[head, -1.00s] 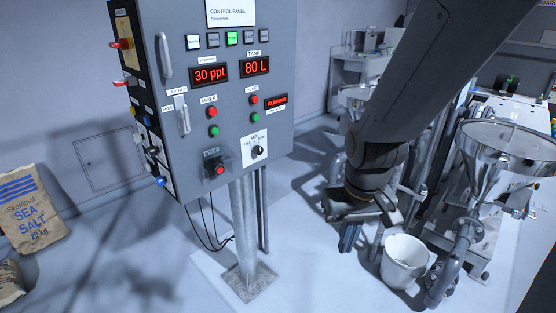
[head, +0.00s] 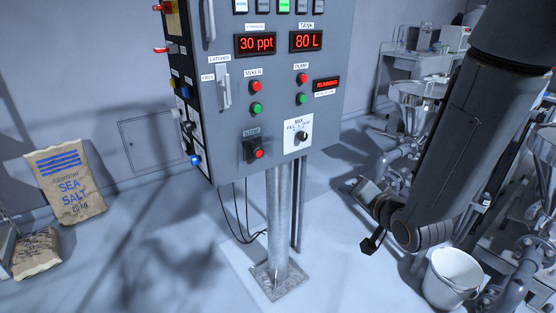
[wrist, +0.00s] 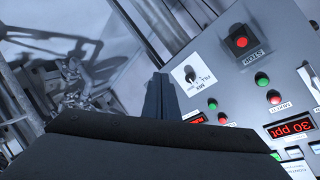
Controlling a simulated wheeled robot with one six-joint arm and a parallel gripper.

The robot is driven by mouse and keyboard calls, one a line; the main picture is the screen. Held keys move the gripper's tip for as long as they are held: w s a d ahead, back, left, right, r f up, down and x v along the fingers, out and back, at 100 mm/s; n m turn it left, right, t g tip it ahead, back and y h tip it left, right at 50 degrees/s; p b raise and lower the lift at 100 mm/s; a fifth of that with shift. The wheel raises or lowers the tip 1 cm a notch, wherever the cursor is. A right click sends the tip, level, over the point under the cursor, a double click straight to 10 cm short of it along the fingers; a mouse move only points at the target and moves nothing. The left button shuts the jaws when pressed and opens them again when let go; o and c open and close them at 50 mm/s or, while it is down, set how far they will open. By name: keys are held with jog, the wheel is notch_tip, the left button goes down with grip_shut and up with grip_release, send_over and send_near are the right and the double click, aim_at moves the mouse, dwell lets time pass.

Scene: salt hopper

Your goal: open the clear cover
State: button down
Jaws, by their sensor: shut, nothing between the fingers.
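The red stop button (head: 258,153) sits in a dark square housing low on the grey control panel (head: 222,140). It also shows in the wrist view (wrist: 240,41), upper right. I cannot make out a clear cover as a separate piece, over this button or elsewhere. My gripper (head: 371,243) is shut and empty, to the right of the panel and lower than the stop button, apart from both. In the wrist view its dark fingers (wrist: 160,95) cover part of the panel's edge, beside the mix knob (wrist: 190,74).
A metal post (head: 279,220) on a floor plate carries the panel, with loose cables beside it. A white bucket (head: 451,283) stands under my arm at the right, near steel hoppers (head: 420,92). The floor between is clear.

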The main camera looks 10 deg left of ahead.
jog(key=a+m+t+y+b, duration=0.1)
jog(key=a+y+b, duration=0.1)
jog(key=a+y, duration=0.3)
jog(key=m+t+y+b, duration=0.1)
jog(key=m+y+b, duration=0.2)
jog(key=y, duration=0.2)
send_near(269, 141)
jog(key=shift+t, duration=0.3)
jog(key=p+x, duration=0.3)
jog(key=x, duration=0.3)
jog(key=shift+w+a+p, duration=0.15)
jog(key=shift+a+p, duration=0.1)
jog(key=shift+p, duration=0.15)
